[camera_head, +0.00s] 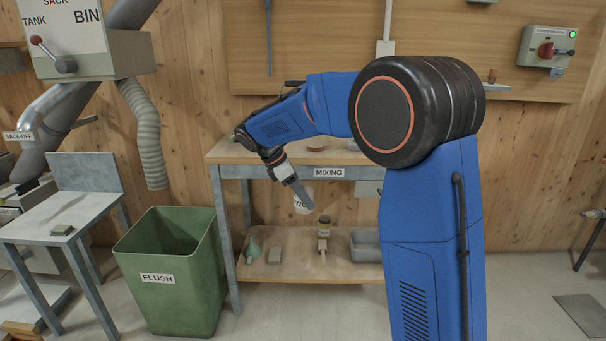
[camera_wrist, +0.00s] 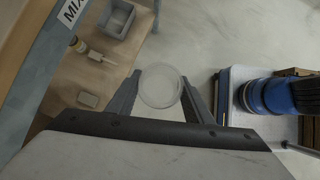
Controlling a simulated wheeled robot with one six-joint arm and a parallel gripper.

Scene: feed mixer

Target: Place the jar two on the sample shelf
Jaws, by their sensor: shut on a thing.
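My gripper (camera_head: 301,193) is shut on a clear round jar (camera_wrist: 160,86), which sits between the two fingers in the wrist view (camera_wrist: 162,80). In the head view, a pale label on the jar (camera_head: 302,204) shows letters that look like "WO"; the rest is hidden by a finger. The jar hangs in the air in front of the bench marked MIXING (camera_head: 329,173), below its top and above the level of its lower shelf (camera_head: 300,266). No surface in view carries a readable sample shelf label, so I cannot tell which it is.
A green FLUSH bin (camera_head: 170,300) stands left of the bench. The floor in front of the bench is clear.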

